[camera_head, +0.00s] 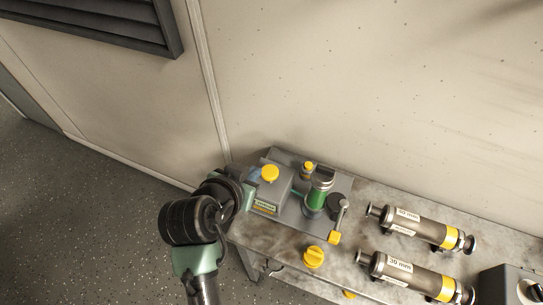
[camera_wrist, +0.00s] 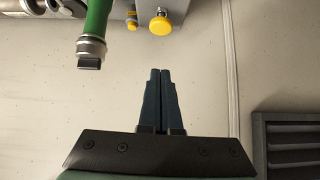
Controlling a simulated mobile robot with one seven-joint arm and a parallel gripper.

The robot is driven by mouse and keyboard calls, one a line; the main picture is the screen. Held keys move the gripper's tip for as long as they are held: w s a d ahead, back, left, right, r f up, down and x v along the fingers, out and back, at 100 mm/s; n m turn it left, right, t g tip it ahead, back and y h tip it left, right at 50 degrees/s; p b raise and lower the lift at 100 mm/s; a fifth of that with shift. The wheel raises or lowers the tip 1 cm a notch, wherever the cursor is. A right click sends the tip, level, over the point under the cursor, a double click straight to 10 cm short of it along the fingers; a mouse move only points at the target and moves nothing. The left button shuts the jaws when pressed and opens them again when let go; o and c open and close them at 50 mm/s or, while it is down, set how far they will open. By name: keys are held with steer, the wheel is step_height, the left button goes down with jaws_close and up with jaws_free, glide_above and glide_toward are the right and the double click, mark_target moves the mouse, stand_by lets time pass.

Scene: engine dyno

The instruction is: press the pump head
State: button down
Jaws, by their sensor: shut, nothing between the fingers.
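A grey pump unit (camera_head: 284,204) stands at the left end of the bench. A yellow round knob (camera_head: 270,173) tops its left block. Behind is a smaller yellow knob (camera_head: 309,166), and beside it a green cylinder with a metal cap (camera_head: 319,190). I cannot tell for certain which part is the pump head. In the wrist view the green cylinder (camera_wrist: 95,22), the larger yellow knob (camera_wrist: 162,22) and the smaller one (camera_wrist: 131,22) show along the top. My gripper (camera_wrist: 160,70) is shut and empty, apart from them in that picture. In the head view its fingers are hidden.
A lever with a yellow end (camera_head: 335,237) and a yellow front knob (camera_head: 314,257) are at the unit's right and front. Two metal cylinders labelled 30 mm (camera_head: 415,227) (camera_head: 410,274) lie on the bench right of it. A wall (camera_head: 360,80) stands behind.

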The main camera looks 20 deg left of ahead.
steer(key=shift+s+r, duration=0.15)
stand_by(0.3)
steer(key=p, duration=0.2)
glide_above(267, 179)
step_height(267, 179, down, 7)
steer(key=shift+r, duration=0.15)
step_height(267, 179, down, 3)
steer(key=shift+f, duration=0.55)
steer(key=shift+f, duration=0.1)
step_height(267, 179, down, 3)
steer(key=b, duration=0.2)
steer(key=shift+b, duration=0.4)
